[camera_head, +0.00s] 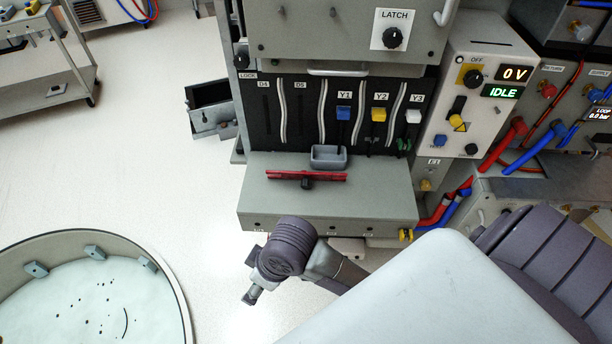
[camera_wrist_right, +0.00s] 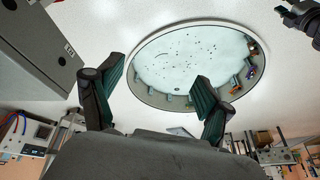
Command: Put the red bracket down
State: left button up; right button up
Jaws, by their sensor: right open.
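The red bracket (camera_head: 325,178), a long thin bar with a dark piece at its middle, lies on the grey ledge (camera_head: 380,200) below the slot panel. Nothing grips it. My right gripper (camera_head: 252,280) is in front of and below the ledge, apart from the bracket. In the right wrist view its two dark green-padded fingers (camera_wrist_right: 158,75) are spread with nothing between them. The bracket does not show in that view. My left gripper is not identifiable in either view.
A small grey bin (camera_head: 328,162) stands just behind the bracket. Above are blue (camera_head: 343,113), yellow (camera_head: 379,115) and white (camera_head: 413,117) handles. A round white-floored tub (camera_head: 60,300) stands at lower left, also in the wrist view (camera_wrist_right: 190,60). Red and blue hoses run right.

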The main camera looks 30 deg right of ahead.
jog(key=w+a+r+n, duration=0.3)
jog(key=w+n, duration=0.1)
jog(key=g+h, duration=0.3)
jog(key=h, duration=0.6)
send_near(306, 178)
jog(key=d+f, duration=0.1)
jog(key=d+f+p, duration=0.1)
jog(key=f, duration=0.1)
jog(key=shift+f+m, duration=0.2)
jog(key=shift+m, duration=0.1)
jog(key=p+x, duration=0.1)
jog(key=x, duration=0.4)
jog(key=shift+c, duration=0.2)
grip_shut()
